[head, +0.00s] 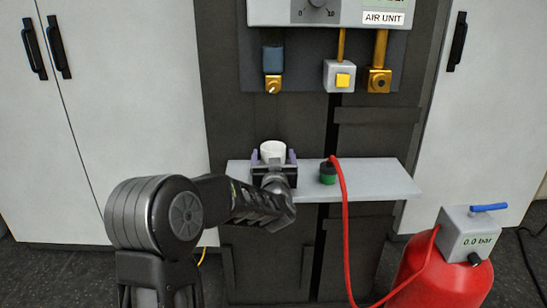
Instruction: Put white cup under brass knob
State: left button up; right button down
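The white cup (272,151) stands upright at the left part of a grey shelf, its lower part hidden by my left gripper. My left gripper (273,158) reaches in from the front, with one finger on each side of the cup. The fingers look spread, with a narrow gap to the cup's wall. A brass knob (273,85) hangs under a blue cylinder, above the cup and nearly in line with it in the picture. Another brass fitting (378,81) with a dark centre hangs further right. My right gripper is not in view.
The grey shelf (385,180) also carries a green and black plug (327,173) with a red hose (347,240). The hose runs down to a red tank (440,280). A yellow button box (340,77) hangs above. The shelf's right part is clear.

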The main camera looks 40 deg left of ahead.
pick_arm(q)
jog(key=shift+r, duration=0.15)
jog(key=shift+s+d, duration=0.1)
jog(key=shift+d, duration=0.05)
jog(key=p+v, duration=0.1)
jog(key=v, duration=1)
jog(key=shift+s+d, duration=0.2)
jog(key=shift+s, duration=0.1)
